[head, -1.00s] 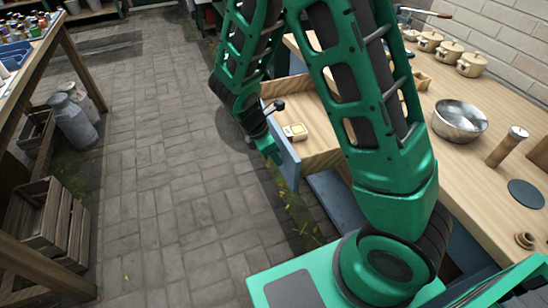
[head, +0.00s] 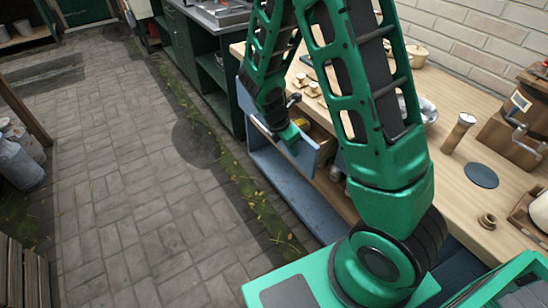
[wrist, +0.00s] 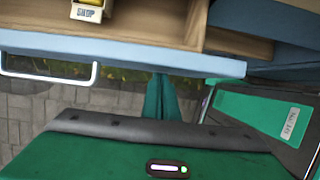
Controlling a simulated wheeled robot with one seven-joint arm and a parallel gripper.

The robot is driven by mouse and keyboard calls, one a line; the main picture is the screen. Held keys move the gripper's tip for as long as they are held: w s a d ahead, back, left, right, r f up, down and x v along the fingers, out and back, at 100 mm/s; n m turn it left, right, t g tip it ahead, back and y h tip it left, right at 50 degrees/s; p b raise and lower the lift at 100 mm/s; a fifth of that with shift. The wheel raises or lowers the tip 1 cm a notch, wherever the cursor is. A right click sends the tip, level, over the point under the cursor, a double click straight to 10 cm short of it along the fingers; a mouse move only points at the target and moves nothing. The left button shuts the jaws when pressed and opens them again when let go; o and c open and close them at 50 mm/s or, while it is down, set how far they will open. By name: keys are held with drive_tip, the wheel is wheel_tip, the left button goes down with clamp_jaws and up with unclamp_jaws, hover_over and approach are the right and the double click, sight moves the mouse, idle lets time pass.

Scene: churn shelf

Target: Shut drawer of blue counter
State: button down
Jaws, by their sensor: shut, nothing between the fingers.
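The blue counter (head: 290,196) has a wooden top (head: 450,130) and runs along the right in the head view. Its drawer (head: 309,160) sticks out partly, with a blue front and wooden inside; my arm hides much of it. In the wrist view the blue drawer front (wrist: 130,51) crosses the picture, with a pale bar handle (wrist: 50,73) at left. A small box with yellow on it (wrist: 88,12) lies in the drawer. My gripper (wrist: 161,85) is shut and empty, its fingertips at the outer side of the drawer front, right of the handle. Whether they touch it I cannot tell.
A dark green cabinet (head: 211,73) stands beyond the counter. A metal bowl (head: 428,108), a wooden mill (head: 458,133) and a dark round disc (head: 481,174) stand on the top. Paved floor (head: 130,180) lies open at left; a milk can (head: 18,163) stands at its edge.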

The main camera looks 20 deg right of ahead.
drive_tip(key=d, duration=0.3)
drive_tip(key=w+d, duration=0.1)
drive_tip(key=d, duration=0.6)
drive_tip(key=shift+w, duration=0.3)
drive_tip(key=shift+d, duration=0.5)
drive_tip(key=shift+d+r, duration=0.1)
drive_tip(key=shift+a, duration=0.5)
drive_tip(key=a, duration=0.4)
drive_tip(key=shift+s+a+r, duration=0.15)
drive_tip(key=shift+a+r, duration=0.05)
drive_tip(key=shift+r, duration=0.15)
drive_tip(key=v, duration=0.9)
drive_tip(key=shift+s, duration=0.1)
